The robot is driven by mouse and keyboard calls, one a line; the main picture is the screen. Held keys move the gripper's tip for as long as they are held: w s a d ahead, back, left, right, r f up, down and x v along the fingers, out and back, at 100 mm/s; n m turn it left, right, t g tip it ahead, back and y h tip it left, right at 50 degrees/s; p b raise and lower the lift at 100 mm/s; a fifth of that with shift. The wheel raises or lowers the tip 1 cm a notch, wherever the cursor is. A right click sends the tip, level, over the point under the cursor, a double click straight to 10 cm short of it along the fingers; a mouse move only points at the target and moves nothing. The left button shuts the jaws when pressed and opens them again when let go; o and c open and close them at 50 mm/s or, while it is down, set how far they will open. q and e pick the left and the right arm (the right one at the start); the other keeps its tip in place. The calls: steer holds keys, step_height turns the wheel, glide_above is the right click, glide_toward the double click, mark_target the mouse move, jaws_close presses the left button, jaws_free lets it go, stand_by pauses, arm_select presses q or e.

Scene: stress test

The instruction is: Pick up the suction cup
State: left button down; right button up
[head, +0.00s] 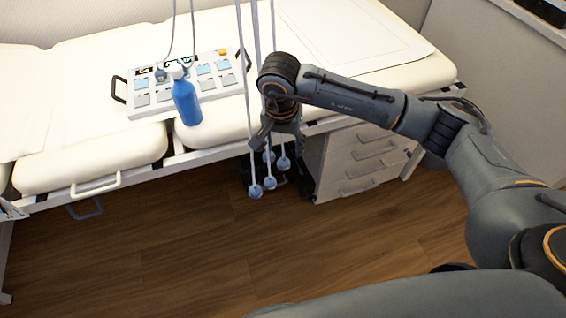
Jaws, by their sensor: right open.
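Several small blue-grey suction cups (270,183) hang at the lower ends of pale tubes, in front of the bed's edge in the head view. One suction cup (255,191) hangs lowest at the left of the group. My right gripper (275,140) is open, points down and is just above the hanging cups, close beside the tubes. The gap between its fingers is partly hidden, and I see nothing held in it. I cannot tell whether a finger touches a tube. My left gripper is not in view.
A cream padded bed (95,155) spans the back. A blue bottle (186,103) stands by a control panel (205,75) on it. A white drawer cabinet (352,160) stands right of the cups, under the bed. The wooden floor (190,250) in front is clear.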

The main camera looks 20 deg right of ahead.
mark_target(284, 160)
steer(key=f, duration=0.6)
steer(key=shift+w+d+f, duration=0.15)
steer(key=shift+w+f, duration=0.15)
steer(key=shift+f, duration=0.05)
steer(key=c, duration=1.1)
